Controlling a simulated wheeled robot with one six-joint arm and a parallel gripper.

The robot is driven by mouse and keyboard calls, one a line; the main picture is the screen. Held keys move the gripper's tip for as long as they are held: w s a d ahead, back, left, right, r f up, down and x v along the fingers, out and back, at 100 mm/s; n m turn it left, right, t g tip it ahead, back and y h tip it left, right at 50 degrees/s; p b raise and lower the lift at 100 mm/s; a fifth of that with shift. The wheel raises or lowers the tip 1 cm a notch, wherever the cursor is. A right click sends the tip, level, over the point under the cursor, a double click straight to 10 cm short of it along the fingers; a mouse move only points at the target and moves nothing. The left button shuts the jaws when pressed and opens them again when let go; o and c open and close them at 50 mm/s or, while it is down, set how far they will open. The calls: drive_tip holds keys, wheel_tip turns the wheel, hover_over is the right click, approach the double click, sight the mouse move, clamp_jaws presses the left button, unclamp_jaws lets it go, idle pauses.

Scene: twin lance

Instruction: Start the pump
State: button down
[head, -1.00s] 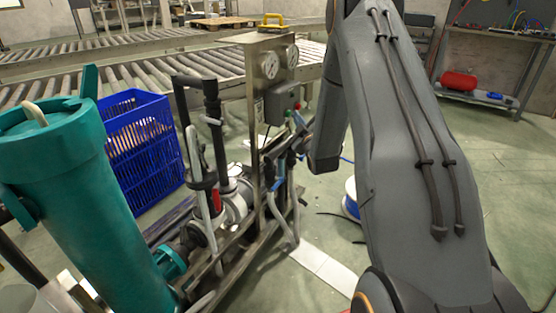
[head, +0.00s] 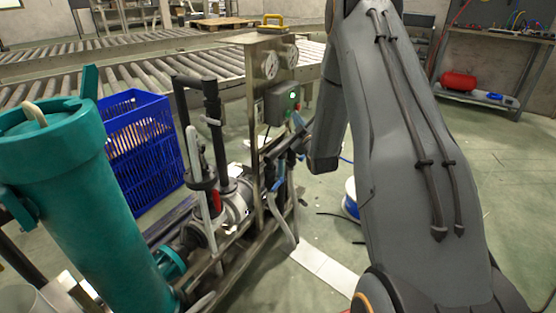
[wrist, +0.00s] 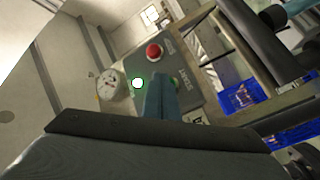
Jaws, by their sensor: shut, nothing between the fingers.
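The grey control box (head: 277,106) is mounted on the pump skid's steel post. The box carries a red button (wrist: 154,52) and a green button (wrist: 176,82) beside the word START. My gripper (wrist: 160,80) has its blue-grey fingers shut together and empty. The tips lie over the box face beside the green button and partly hide it; I cannot tell whether they touch it. The pump (head: 236,200) sits low on the skid.
Pressure gauges (head: 270,65) sit above the box. A tall teal filter housing (head: 65,180) stands at left, with a blue crate (head: 145,150) behind it. A roller conveyor (head: 190,70) crosses the back. Open floor lies to the right.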

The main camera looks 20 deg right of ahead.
drive_tip(key=shift+s+d, duration=0.1)
drive_tip(key=shift+s, duration=0.05)
drive_tip(key=shift+s+d+p, duration=0.45)
drive_tip(key=shift+s+d, duration=0.45)
drive_tip(key=shift+s, duration=0.25)
drive_tip(key=shift+s+d+p, duration=0.4)
drive_tip(key=shift+s+d, duration=0.5)
drive_tip(key=shift+s, duration=0.25)
drive_tip(key=s+a+r+m+g+y, duration=0.15)
drive_tip(key=s+a+g, duration=0.25)
drive_tip(key=a, duration=0.4)
drive_tip(key=s+a+r+m+g, duration=0.2)
drive_tip(key=s+a+g, duration=0.15)
drive_tip(key=a, duration=0.45)
drive_tip(key=s+a+r+m+g+y, duration=0.15)
drive_tip(key=s+a+g, duration=0.6)
drive_tip(key=s, duration=0.85)
drive_tip(key=s+a+r+m+g, duration=0.1)
drive_tip(key=s+a+g, duration=0.15)
drive_tip(key=s, duration=0.65)
drive_tip(key=s+a+r+m+g, duration=0.1)
drive_tip(key=s+a, duration=0.3)
drive_tip(key=s, duration=0.5)
drive_tip(key=d+r+m+p, duration=0.1)
drive_tip(key=d+r+p, duration=0.4)
drive_tip(key=p, duration=0.7)
drive_tip(key=shift+s+r+p, duration=0.35)
drive_tip(key=shift+r+p, duration=0.05)
drive_tip(key=shift+r, duration=0.5)
